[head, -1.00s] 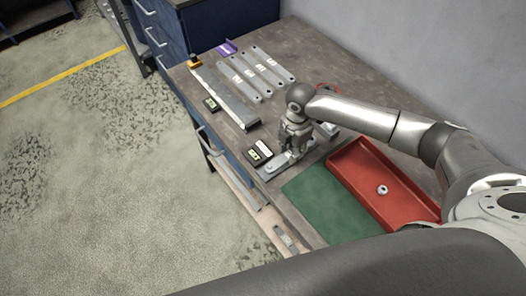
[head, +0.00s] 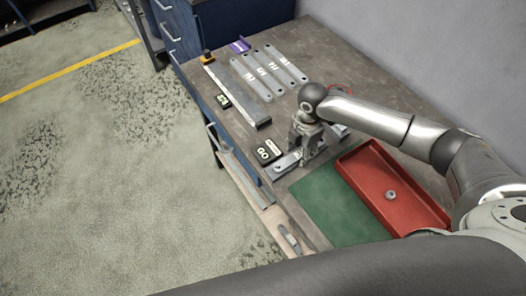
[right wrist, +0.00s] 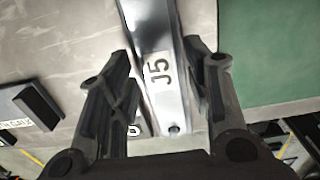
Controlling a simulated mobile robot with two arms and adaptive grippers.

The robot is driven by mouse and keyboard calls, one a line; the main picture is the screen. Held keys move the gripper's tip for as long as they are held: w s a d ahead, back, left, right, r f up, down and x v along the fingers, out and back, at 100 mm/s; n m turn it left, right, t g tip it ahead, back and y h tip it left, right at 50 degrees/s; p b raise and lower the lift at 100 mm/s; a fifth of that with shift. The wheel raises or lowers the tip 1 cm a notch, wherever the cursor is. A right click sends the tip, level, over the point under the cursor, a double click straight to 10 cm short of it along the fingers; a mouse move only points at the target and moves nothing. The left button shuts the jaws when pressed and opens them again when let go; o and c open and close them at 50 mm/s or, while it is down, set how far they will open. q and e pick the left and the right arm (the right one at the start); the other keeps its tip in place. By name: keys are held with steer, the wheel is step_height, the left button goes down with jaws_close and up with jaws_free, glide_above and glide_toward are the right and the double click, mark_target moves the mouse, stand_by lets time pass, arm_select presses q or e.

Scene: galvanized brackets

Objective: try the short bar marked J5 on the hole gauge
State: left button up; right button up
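The short bar marked J5 (right wrist: 160,88) lies lengthwise between the fingers of my right gripper (right wrist: 158,50) in the right wrist view, label facing the camera. The fingers flank its edges closely; whether both press on it I cannot tell. In the head view my right gripper (head: 305,145) points down over a flat grey metal strip (head: 284,165) at the table's front edge. My left gripper is out of view.
Several long labelled bars (head: 262,75) lie at the back, beside a long grey rail (head: 236,92) and a small black block (head: 223,101). A green mat (head: 335,208) and a red tray (head: 365,172) holding a small nut (head: 390,195) are at right.

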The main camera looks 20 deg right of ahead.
stand_by(0.3)
step_height(320, 180, up, 12)
stand_by(0.5)
steer(key=shift+s+f, duration=0.1)
stand_by(0.4)
